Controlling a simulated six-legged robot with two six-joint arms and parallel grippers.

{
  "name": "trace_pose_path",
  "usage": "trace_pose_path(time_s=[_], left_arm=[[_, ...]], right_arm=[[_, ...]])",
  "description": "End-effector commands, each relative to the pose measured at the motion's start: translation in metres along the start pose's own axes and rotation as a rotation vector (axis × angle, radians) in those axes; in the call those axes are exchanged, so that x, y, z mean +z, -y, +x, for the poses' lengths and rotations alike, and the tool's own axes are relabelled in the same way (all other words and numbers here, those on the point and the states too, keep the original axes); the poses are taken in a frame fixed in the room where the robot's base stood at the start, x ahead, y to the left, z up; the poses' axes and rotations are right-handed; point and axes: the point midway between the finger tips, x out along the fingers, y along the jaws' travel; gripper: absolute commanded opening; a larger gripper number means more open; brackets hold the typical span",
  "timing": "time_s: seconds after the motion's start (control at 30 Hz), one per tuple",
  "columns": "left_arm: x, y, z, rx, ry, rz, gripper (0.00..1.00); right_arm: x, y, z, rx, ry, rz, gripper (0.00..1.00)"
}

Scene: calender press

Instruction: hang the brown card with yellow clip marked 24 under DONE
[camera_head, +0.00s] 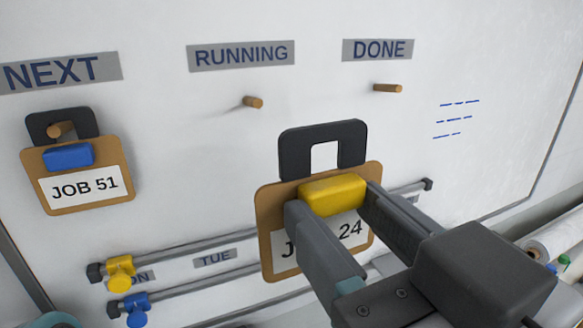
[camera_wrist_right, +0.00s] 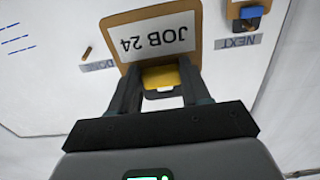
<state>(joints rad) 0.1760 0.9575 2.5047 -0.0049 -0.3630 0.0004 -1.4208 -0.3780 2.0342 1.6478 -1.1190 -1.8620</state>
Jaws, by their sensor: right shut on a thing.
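The brown card (camera_head: 266,205) with a yellow clip (camera_head: 333,195) and a black hanging loop (camera_head: 296,152) reads "24" in part; the wrist view shows its "JOB 24" label (camera_wrist_right: 163,38) upside down. My right gripper (camera_head: 328,204) is shut on the yellow clip, its fingers on either side, and covers part of the label. The card is held in front of the board, below the RUNNING and DONE labels. The DONE label (camera_head: 377,49) is at the upper right, with a bare wooden peg (camera_head: 388,88) beneath it. My left gripper is not in view.
A bare peg (camera_head: 253,102) sits under RUNNING (camera_head: 241,55). A JOB 51 card (camera_head: 88,203) with a blue clip hangs under NEXT (camera_head: 62,72). Rails (camera_head: 200,243) with yellow (camera_head: 121,272) and blue sliders cross the lower board. The board around the DONE peg is clear.

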Motion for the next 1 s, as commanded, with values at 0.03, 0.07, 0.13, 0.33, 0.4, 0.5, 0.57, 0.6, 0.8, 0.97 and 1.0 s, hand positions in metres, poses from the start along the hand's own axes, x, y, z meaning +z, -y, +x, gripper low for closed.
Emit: trace_pose_path(time_s=[0.03,0.07,0.13,0.33,0.4,0.5,0.57,0.6,0.8,0.97,1.0], left_arm=[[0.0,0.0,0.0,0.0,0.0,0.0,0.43],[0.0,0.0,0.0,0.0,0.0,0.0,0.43],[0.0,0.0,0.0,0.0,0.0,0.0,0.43],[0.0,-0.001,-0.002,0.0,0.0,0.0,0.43],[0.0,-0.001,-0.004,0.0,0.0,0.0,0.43],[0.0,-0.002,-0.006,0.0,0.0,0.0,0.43],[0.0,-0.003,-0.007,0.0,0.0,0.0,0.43],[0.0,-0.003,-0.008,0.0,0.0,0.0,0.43],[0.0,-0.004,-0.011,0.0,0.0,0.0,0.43],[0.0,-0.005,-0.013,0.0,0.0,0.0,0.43],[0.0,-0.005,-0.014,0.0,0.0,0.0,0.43]], right_arm=[[0.0,0.0,0.0,0.0,0.0,0.0,0.18],[0.0,0.0,0.0,0.0,0.0,0.0,0.18],[0.0,0.0,0.0,0.0,0.0,0.0,0.18],[-0.002,0.0,-0.004,-0.001,-0.001,0.001,0.18],[-0.003,0.0,-0.007,-0.002,-0.001,0.002,0.18],[-0.003,0.0,-0.012,-0.001,-0.001,0.002,0.18],[-0.004,0.001,-0.014,-0.002,-0.001,0.001,0.18],[-0.004,0.001,-0.016,-0.003,-0.001,0.001,0.18],[-0.005,0.0,-0.025,-0.001,-0.001,0.001,0.18],[-0.007,0.0,-0.032,-0.001,-0.001,0.002,0.18],[-0.007,0.001,-0.034,-0.003,-0.002,0.001,0.18]])
